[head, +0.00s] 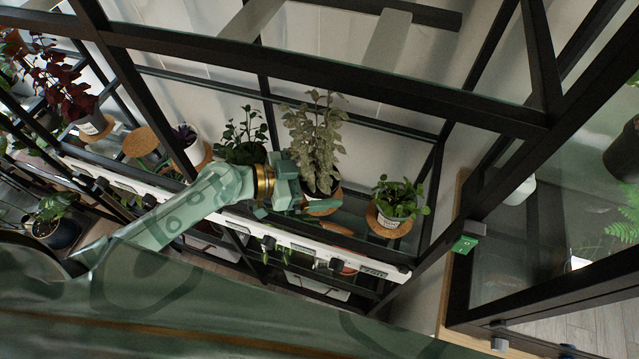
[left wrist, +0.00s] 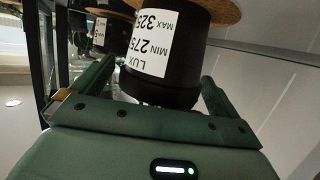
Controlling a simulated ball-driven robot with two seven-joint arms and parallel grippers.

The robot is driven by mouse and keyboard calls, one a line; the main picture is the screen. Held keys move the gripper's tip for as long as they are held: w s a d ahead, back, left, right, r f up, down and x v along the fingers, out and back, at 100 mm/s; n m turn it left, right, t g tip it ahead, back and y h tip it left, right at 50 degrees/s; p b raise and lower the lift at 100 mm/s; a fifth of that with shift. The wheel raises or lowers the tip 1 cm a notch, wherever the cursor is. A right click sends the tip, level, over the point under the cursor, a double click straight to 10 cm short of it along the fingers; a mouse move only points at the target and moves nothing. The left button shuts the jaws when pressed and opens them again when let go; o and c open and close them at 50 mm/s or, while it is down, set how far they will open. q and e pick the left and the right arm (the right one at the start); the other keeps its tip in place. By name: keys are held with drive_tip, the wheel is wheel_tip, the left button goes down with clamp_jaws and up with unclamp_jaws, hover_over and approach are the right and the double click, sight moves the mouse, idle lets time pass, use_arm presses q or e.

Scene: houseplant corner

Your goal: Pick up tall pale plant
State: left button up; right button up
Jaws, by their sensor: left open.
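The tall pale plant (head: 315,140), with grey-green leaves, stands upright on the shelf in a dark pot on a round cork disc. My left gripper (head: 308,190) is at its pot in the head view, hiding part of it. In the left wrist view the black pot (left wrist: 190,75) with a white lux label lies between the two open fingers (left wrist: 155,88), with a gap visible at the fingertips. The picture there is turned, with the cork disc (left wrist: 212,10) at the top. My right gripper is not in view.
A leafy plant (head: 240,140) stands close on the left and a small green plant (head: 398,197) on a cork disc stands to the right. Black shelf frame bars (head: 330,70) cross above. An empty cork disc (head: 140,141) is farther left.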

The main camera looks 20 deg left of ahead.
use_arm(q)
drive_tip(key=c, duration=1.1)
drive_tip(key=shift+c, duration=0.2)
